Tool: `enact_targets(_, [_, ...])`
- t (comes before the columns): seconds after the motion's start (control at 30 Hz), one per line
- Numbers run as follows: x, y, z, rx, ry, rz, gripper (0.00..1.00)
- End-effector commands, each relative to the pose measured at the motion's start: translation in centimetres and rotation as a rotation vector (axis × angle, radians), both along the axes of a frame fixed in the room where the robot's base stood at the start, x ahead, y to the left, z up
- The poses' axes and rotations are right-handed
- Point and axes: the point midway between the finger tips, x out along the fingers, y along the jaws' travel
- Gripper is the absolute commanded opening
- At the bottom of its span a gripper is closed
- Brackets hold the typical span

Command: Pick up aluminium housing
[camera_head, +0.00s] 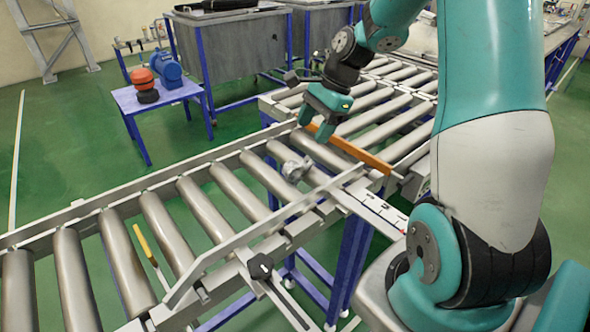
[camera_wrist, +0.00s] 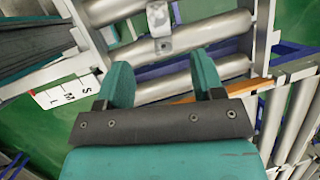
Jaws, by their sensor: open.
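The aluminium housing (camera_head: 296,168) is a small grey metal part lying on the conveyor rollers, close to the near side rail and just left of the orange bar. In the wrist view the housing (camera_wrist: 159,24) shows at the top, beyond my fingertips and between two rollers' width. My gripper (camera_head: 326,103) is teal and hangs above the rollers, up and to the right of the housing, apart from it. In the wrist view my gripper (camera_wrist: 163,80) has its two teal fingers spread, with nothing between them but rollers behind.
An orange bar (camera_head: 350,149) crosses the conveyor beside the housing. A side rail (camera_head: 262,229) with a black knob (camera_head: 260,266) runs along the near edge. A yellow bar (camera_head: 144,243) lies further left. A blue table (camera_head: 160,98) with a motor stands behind.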

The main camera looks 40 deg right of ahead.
Motion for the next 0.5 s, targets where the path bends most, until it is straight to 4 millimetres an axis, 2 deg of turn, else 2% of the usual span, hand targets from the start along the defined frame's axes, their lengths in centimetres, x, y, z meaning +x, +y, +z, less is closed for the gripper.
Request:
enact_targets(0.1, [0.4, 1.1, -2.4, 0.002, 0.004, 0.004, 0.62])
enact_targets(0.2, [0.7, 1.6, -3.9, 0.001, 0.004, 0.002, 0.62])
enact_targets(0.5, [1.0, 2.3, -6.3, 0.002, 0.003, -0.002, 0.62])
